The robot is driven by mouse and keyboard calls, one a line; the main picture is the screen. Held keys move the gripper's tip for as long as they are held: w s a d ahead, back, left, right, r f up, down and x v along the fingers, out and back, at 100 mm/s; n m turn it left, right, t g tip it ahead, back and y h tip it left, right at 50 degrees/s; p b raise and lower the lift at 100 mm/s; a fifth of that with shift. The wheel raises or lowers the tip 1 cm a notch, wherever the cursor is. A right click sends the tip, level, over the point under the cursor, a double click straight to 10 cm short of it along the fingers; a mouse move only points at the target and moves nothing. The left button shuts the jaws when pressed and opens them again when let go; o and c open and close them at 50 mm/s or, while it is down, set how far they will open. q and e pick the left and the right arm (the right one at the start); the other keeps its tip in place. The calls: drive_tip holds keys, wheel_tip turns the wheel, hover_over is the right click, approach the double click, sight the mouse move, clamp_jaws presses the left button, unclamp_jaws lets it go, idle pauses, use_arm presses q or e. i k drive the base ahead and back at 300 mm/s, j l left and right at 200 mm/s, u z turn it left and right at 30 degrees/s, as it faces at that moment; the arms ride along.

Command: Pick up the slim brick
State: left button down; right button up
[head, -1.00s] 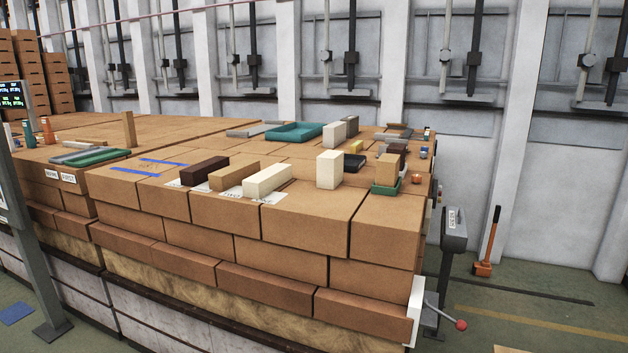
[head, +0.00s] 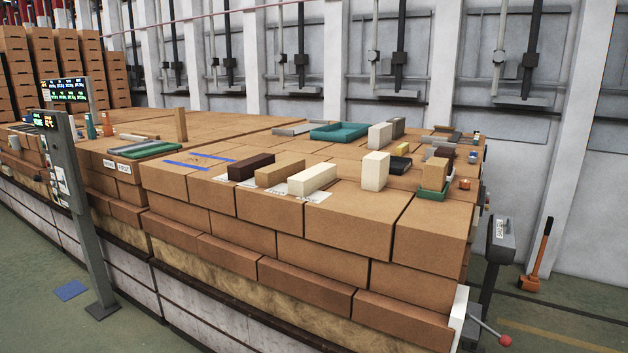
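A slim tan brick (head: 181,125) stands upright toward the back left of the brick stack's top. Three longer bricks lie in a row near the front: a dark brown one (head: 251,166), a tan one (head: 280,173) and a cream one (head: 312,179), with white paper sheets around them. A cream brick (head: 375,171) stands upright to their right. A small tan brick (head: 434,174) sits in a green tray (head: 433,194) at the right. Neither of my grippers shows in the head view.
A teal tray (head: 339,132) lies at the back, and a green tray (head: 152,148) lies at the left. A grey post with displays (head: 75,190) stands before the stack's left part. A lever box (head: 500,240) stands at the right corner. The floor at lower left is mostly clear.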

sight(304, 183)
drive_tip(key=i+z, duration=0.25)
drive_tip(key=i, duration=0.75)
